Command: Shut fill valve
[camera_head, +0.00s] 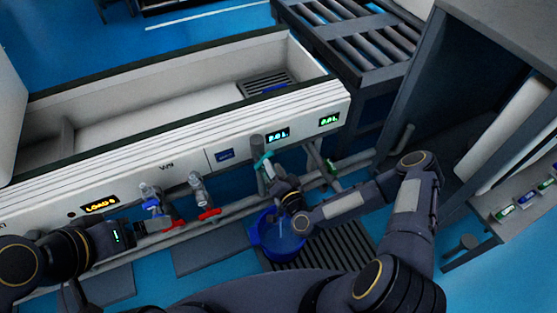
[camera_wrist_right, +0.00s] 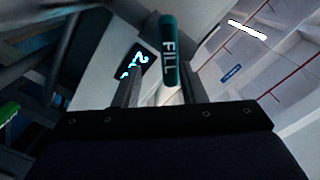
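The fill valve has a teal handle marked FILL (camera_wrist_right: 169,48), which also shows in the head view (camera_head: 262,160) on the front of the white trough. My right gripper (camera_wrist_right: 162,85) is open, its two fingers on either side of the handle's lower end. I cannot tell whether they touch it. In the head view my right gripper (camera_head: 273,178) is just below the valve and partly hides it. My left gripper (camera_head: 138,229) is at the lower left, close to a red valve handle (camera_head: 173,225); its finger opening is not clear.
A blue bucket (camera_head: 258,238) stands below the fill valve, partly behind my right arm. Another red-handled valve (camera_head: 209,213) and a blue handle (camera_head: 151,204) are further left. Lit displays (camera_head: 277,135) are on the white trough (camera_head: 300,107). Pipes run along below it.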

